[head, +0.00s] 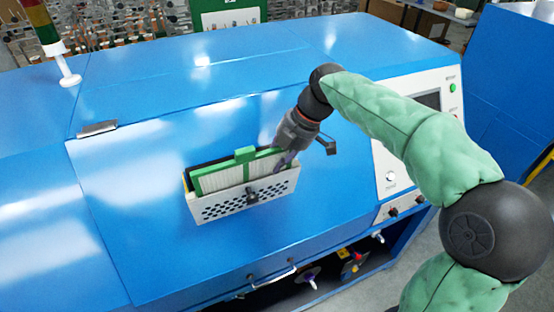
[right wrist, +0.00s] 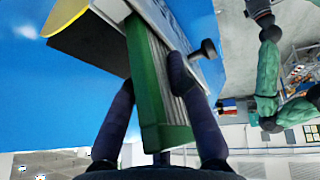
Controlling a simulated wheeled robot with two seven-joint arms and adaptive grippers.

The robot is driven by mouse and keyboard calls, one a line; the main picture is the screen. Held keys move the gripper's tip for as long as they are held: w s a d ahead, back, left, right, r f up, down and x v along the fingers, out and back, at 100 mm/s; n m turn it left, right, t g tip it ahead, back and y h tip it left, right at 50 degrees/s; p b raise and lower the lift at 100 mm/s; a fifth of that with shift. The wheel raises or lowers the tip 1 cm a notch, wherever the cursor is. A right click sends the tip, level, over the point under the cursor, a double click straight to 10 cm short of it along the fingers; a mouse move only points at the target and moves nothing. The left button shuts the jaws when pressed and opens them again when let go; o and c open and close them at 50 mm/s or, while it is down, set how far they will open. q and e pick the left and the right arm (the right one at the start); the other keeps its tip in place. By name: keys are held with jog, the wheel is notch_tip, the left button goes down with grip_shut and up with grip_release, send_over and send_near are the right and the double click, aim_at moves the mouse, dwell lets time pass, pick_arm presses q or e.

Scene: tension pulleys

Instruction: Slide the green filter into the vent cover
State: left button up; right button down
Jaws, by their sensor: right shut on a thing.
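The green filter (head: 219,179), a green frame with white pleats and a tab on top, sits tilted at the vent cover (head: 246,201). The cover is a light metal holder with a perforated front, fixed on the blue machine's sloped panel. The filter's upper part stands out above the cover's front wall; its lower part is hidden behind that wall. My right gripper (head: 285,161) is shut on the filter's right end. In the right wrist view, its fingers straddle the green filter edge (right wrist: 152,90), and one finger lies along the pleats. I cannot make out my left gripper.
The blue machine (head: 330,60) fills most of the head view. A control panel (head: 388,172) is on the right, and a signal light (head: 47,28) stands at the upper left. The blue panel left of the cover is clear.

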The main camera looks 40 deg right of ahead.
jog(key=shift+r, duration=0.2)
dwell(0.6)
jog(key=shift+f+b, duration=0.2)
jog(key=shift+b, duration=0.25)
jog(key=shift+f, duration=0.3)
jog(key=shift+r, duration=0.1)
jog(key=shift+r, duration=0.3)
jog(key=shift+r+b, duration=0.1)
jog(key=shift+b, duration=0.25)
dwell(0.5)
jog(key=shift+f, duration=0.25)
